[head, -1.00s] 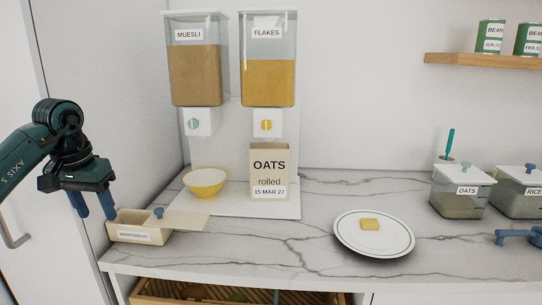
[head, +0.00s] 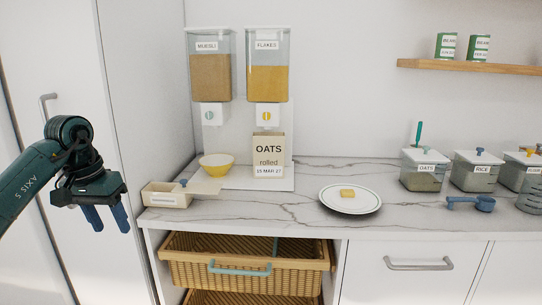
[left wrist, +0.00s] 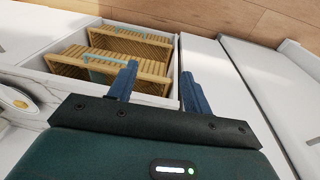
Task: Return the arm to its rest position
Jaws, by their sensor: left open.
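My left gripper (head: 107,217) is open and empty in the head view, with its two blue fingers pointing down. It hangs in the air to the left of the counter, in front of a white cabinet door. In the left wrist view its fingers (left wrist: 158,88) are spread apart with nothing between them. Wicker baskets and the floor show beyond them. My right gripper is in neither view.
The marble counter (head: 258,210) has a small box with its lid aside (head: 167,195), a yellow bowl (head: 216,167), an oats packet (head: 268,152) and a plate (head: 368,202) with a yellow square piece (head: 347,193). A wicker basket (head: 215,281) sits below. Canisters stand at right.

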